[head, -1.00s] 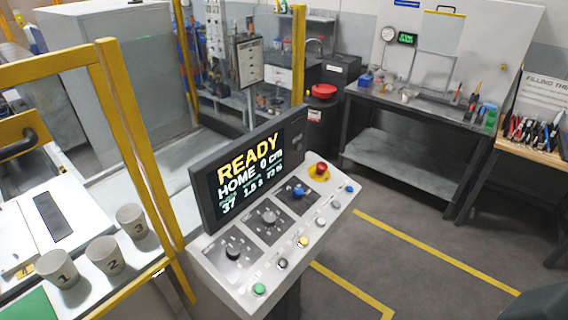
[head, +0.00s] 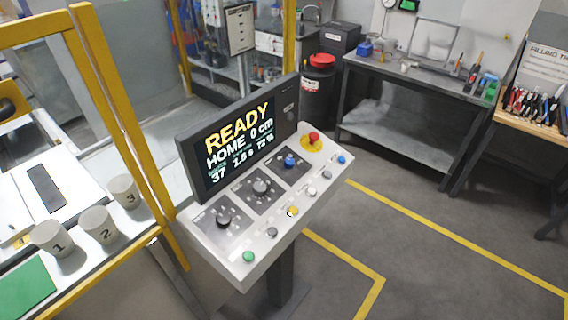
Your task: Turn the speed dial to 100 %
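The control console (head: 262,262) stands in the middle of the head view. Its screen (head: 238,145) reads READY, HOME 0 cm, and a lower row with 37, about 1.5 s and about 72 %. Below the screen are three dials on dark plates: a black dial (head: 223,221), a grey dial (head: 261,187) and a blue dial (head: 290,161). Their labels are too small to read, so I cannot tell which one is the speed dial. Neither of my grippers is in view.
A red mushroom button (head: 314,137) sits at the console's right end, with several push buttons along its front edge. Numbered cups (head: 98,225) stand on a bench behind a yellow frame (head: 115,110) at left. A workbench (head: 400,125) stands at back right. The floor (head: 420,270) right of the console is clear.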

